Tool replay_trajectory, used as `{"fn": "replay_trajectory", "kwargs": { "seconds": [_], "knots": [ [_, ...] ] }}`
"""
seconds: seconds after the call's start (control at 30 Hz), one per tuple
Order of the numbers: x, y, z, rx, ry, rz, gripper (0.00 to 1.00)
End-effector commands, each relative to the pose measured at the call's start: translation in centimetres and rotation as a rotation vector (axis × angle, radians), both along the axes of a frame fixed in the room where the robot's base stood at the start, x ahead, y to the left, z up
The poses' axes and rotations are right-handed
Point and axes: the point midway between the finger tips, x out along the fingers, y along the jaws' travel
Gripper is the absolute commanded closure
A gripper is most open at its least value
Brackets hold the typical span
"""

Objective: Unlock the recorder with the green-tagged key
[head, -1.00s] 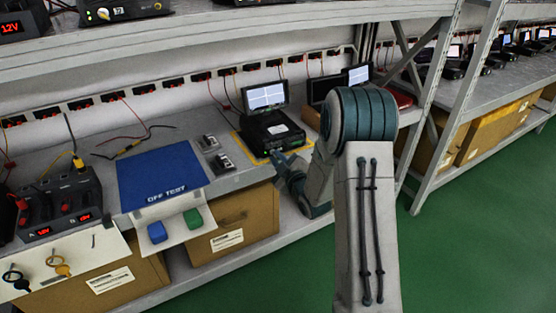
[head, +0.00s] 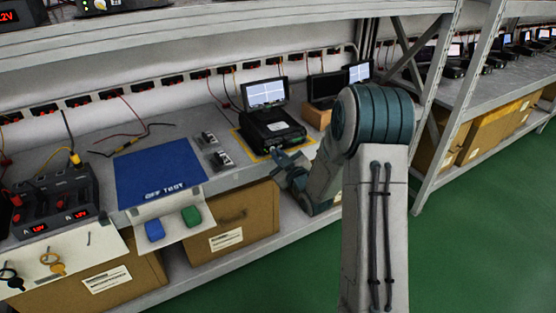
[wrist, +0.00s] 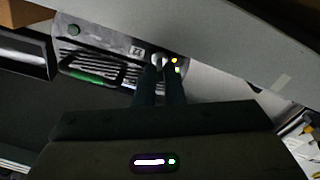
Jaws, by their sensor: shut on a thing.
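The recorder (head: 272,128) is a black box with a lit screen (head: 265,93) raised on it, inside a yellow outline on the shelf. Its front panel (wrist: 110,52) shows in the wrist view, with a green-lined handle (wrist: 95,76) and an orange light. My gripper (head: 279,156) is at the recorder's front edge. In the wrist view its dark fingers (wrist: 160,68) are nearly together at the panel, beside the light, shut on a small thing. A pale bit shows between the tips. The key and its green tag cannot be made out clearly, nor whether it is in the lock.
A black key (head: 10,279) and a yellow key (head: 53,264) hang on a white board at left; another hook there is bare. An upright stands right of my arm.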

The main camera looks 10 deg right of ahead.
Motion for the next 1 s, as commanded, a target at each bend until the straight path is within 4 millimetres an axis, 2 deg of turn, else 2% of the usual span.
{"fn": "replay_trajectory", "kwargs": {
  "seconds": [1.0],
  "knots": [
    [0.06, -0.39, -0.07, 0.916, 0.266, -0.001, 1.00]
  ]
}}
